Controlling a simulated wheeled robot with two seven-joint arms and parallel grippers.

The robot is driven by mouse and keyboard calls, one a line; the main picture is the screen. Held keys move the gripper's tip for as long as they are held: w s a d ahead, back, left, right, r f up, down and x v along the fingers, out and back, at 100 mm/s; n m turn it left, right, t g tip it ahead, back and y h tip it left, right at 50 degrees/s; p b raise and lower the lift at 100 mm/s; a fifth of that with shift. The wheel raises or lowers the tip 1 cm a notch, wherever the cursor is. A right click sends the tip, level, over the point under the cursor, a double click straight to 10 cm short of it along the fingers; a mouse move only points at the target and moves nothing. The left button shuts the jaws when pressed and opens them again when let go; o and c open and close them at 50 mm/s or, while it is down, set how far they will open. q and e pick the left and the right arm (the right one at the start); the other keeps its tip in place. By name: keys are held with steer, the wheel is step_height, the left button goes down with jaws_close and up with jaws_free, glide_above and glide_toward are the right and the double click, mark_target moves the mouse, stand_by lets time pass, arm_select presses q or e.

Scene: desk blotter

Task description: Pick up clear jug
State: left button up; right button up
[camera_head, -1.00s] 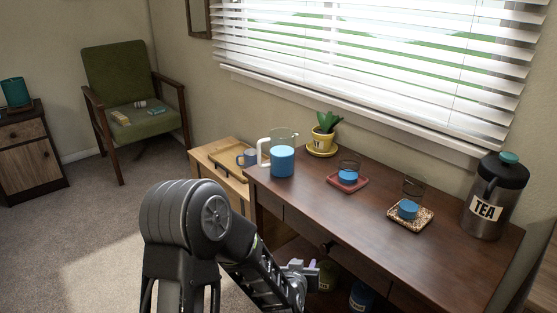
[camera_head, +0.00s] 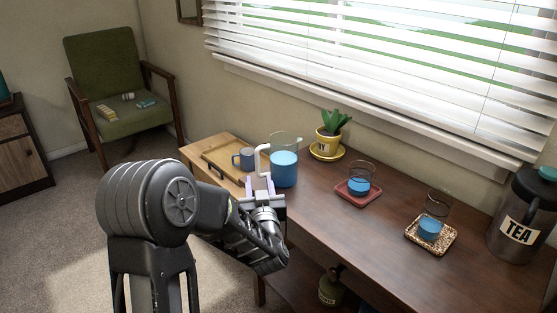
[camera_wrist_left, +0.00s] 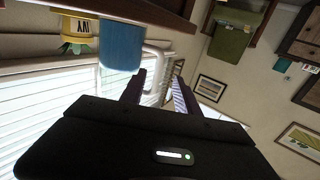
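The clear jug (camera_head: 284,170) stands upright at the left end of the dark desk, holding blue liquid. Its white handle points left. My left gripper (camera_head: 260,183) is just in front of and slightly below the handle, with its two fingers apart. In the left wrist view, the jug (camera_wrist_left: 122,46) appears upside down with its handle near the open fingers (camera_wrist_left: 161,88). I cannot tell whether the fingers touch the handle, but they are not closed on it. My right gripper is in neither view.
A potted plant (camera_head: 330,136) on a yellow saucer stands behind the jug. Glasses of blue liquid sit on a red coaster (camera_head: 358,196) and a speckled coaster (camera_head: 447,238). A TEA canister (camera_head: 522,222) stands far right. A mug (camera_head: 245,158) is left of the jug.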

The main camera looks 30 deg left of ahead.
mark_target(258, 168)
arm_select(q)
steer(key=shift+x, duration=1.25)
steer(key=shift+w, duration=0.1)
steer(key=b+x, duration=0.1)
steer(key=x, duration=0.4)
steer(key=shift+w, duration=0.1)
steer(key=shift+c, duration=0.2)
jaws_close()
steer(key=shift+r, duration=0.2)
stand_by(0.7)
